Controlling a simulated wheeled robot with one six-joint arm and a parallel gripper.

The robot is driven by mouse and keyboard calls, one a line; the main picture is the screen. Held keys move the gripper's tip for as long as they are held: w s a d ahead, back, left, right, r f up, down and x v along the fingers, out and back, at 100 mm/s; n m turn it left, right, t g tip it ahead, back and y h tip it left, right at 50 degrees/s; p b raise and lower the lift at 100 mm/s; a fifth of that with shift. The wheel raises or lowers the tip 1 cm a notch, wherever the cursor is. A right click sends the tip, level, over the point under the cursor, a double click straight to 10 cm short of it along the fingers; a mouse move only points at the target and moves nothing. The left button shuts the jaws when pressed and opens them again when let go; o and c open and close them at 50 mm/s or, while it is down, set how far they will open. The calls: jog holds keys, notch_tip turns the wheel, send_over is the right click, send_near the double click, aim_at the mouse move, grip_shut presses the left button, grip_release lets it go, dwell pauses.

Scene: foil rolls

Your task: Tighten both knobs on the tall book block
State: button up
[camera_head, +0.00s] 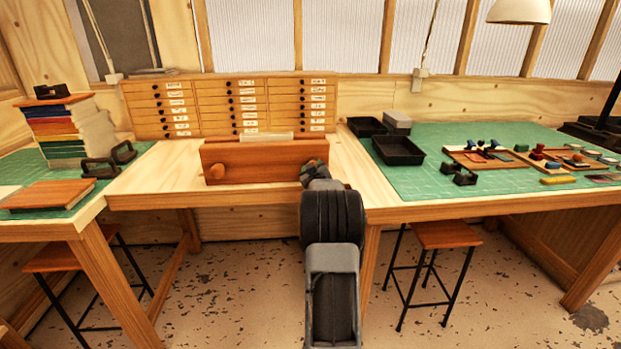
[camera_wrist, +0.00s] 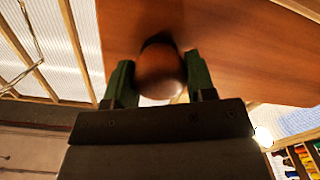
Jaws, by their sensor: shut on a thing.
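A reddish-brown wooden press (camera_head: 255,155) stands on the middle bench. The top of a pale book block (camera_head: 266,136) shows above its front board. The left knob (camera_head: 216,171) is round and wooden, low on the front board, with nothing touching it. My gripper (camera_head: 312,170) is at the right end of the board and hides the right knob in the head view. In the wrist view, the right knob (camera_wrist: 160,82) sits between the two green fingers, which are shut on it. The board (camera_wrist: 235,45) fills the upper part of that view.
A drawer cabinet (camera_head: 230,104) stands behind the press. Left are a book stack (camera_head: 62,128), a flat brown book (camera_head: 48,195) and dark clamps. Right are black trays (camera_head: 398,151) and a green mat (camera_head: 450,135) with small parts. Bare bench lies left of the press.

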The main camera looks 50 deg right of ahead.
jog(key=m+b, duration=0.1)
jog(key=m, duration=0.1)
jog(key=m+b, duration=0.1)
jog(key=m, duration=0.1)
jog(key=shift+d+f+b, duration=0.1)
jog(key=shift+f+b, duration=0.1)
jog(key=shift+b, duration=0.15)
jog(key=m+b, duration=0.2)
jog(key=m, duration=0.2)
jog(key=shift+s+m, duration=0.1)
jog(key=shift+m, duration=0.2)
jog(key=m+b, duration=0.1)
jog(key=m, duration=0.3)
jog(key=shift+m, duration=0.3)
jog(key=m, duration=0.3)
jog(key=shift+m+h+b, duration=0.3)
jog(key=shift+m, duration=0.1)
jog(key=m, duration=0.4)
jog(key=shift+m+g, duration=0.3)
jog(key=m, duration=0.3)
jog(key=shift+m+b, duration=0.35)
jog(key=shift+m, duration=0.05)
jog(key=m, duration=0.4)
jog(key=shift+m, duration=2.2)
jog(key=shift+r, duration=0.1)
